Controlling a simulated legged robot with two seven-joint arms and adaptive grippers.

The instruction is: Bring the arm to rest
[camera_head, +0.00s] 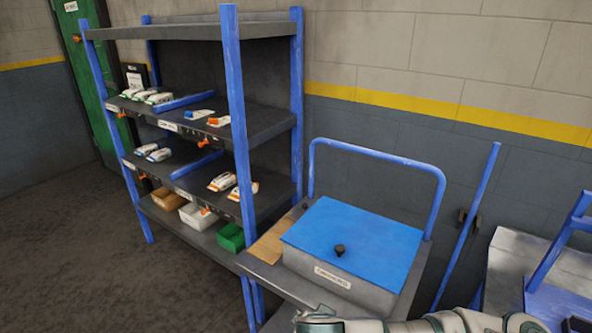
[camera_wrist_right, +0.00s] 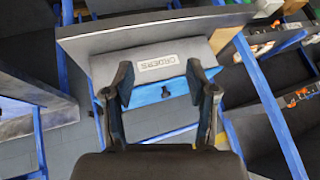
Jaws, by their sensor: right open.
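My right gripper (camera_wrist_right: 158,82) is open in the right wrist view, its two dark fingers spread with nothing between them. Beyond the fingers is a grey box (camera_wrist_right: 150,62) with a white label and a blue lid; its dark knob shows between the fingers. The distance from fingers to box is hard to tell. In the head view, part of my right arm (camera_head: 420,323) lies along the bottom edge, in front of the cart; its gripper cannot be made out there. My left gripper is in neither view.
The lidded box (camera_head: 335,279) stands on a grey cart (camera_head: 262,262) with a blue handle. Left of it, a blue-framed shelf (camera_head: 270,122) holds small packs and bins. A blue post and a grey table (camera_head: 505,275) stand at right. The floor at left is clear.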

